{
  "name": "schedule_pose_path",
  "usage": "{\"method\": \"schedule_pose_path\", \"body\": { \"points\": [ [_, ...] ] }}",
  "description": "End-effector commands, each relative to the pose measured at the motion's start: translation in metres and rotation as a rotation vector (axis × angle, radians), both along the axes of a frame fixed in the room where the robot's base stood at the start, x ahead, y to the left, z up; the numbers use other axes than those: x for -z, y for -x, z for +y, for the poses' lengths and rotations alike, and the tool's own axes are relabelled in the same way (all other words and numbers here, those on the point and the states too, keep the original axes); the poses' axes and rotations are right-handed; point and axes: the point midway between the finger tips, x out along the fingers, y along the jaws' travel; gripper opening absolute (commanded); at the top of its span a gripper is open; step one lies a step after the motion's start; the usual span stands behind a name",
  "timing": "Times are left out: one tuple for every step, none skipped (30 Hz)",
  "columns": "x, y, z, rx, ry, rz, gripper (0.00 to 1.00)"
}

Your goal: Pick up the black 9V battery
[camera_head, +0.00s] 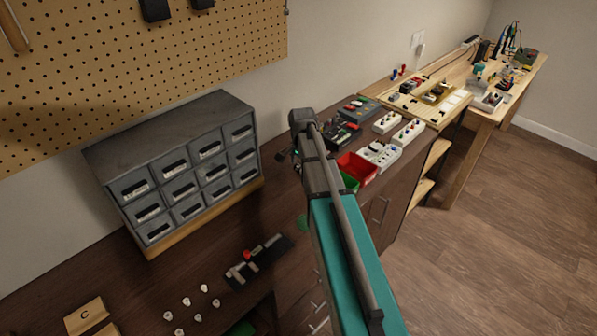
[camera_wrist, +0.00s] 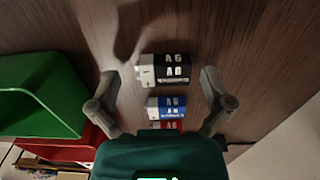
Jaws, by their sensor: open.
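The black 9V battery (camera_wrist: 166,69) lies on the dark wooden top in the wrist view, its pale terminal end to the left and white lettering on its body. A blue battery (camera_wrist: 166,106) lies just below it, and a red battery (camera_wrist: 168,125) shows below that, partly hidden by my gripper's body. My gripper (camera_wrist: 159,78) is open and empty. Its two fingers stand left and right of the black battery, with a gap on each side. In the head view my arm hides the batteries.
A green bin (camera_wrist: 40,95) and a red bin (camera_wrist: 62,148) are close to the left finger. The red bin also shows in the head view (camera_head: 357,168). A grey drawer cabinet (camera_head: 170,165) stands left on the bench. Bare wood lies right of the batteries.

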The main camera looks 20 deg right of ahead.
Motion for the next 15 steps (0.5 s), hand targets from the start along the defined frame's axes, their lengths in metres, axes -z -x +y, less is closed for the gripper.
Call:
{"method": "schedule_pose_path", "body": {
  "points": [
    [-0.0001,0.0001,-0.0001,0.000,0.000,0.000,1.00],
    [-0.0001,0.0001,-0.0001,0.000,0.000,0.000,1.00],
    [-0.0001,0.0001,0.0000,0.000,0.000,0.000,1.00],
    [-0.0001,0.0001,0.0000,0.000,0.000,0.000,1.00],
    [-0.0001,0.0001,0.0000,0.000,0.000,0.000,1.00],
    [-0.0001,0.0001,0.0000,0.000,0.000,0.000,1.00],
    [-0.0001,0.0001,0.0000,0.000,0.000,0.000,1.00],
    [-0.0001,0.0001,-0.0001,0.000,0.000,0.000,1.00],
    [-0.0001,0.0001,-0.0001,0.000,0.000,0.000,1.00],
    [-0.0001,0.0001,-0.0001,0.000,0.000,0.000,1.00],
    [-0.0001,0.0001,-0.0001,0.000,0.000,0.000,0.94],
    [-0.0001,0.0001,-0.0001,0.000,0.000,0.000,0.87],
    [-0.0001,0.0001,-0.0001,0.000,0.000,0.000,0.81],
    [-0.0001,0.0001,-0.0001,0.000,0.000,0.000,0.76],
    [-0.0001,0.0001,-0.0001,0.000,0.000,0.000,0.68]
  ]
}}
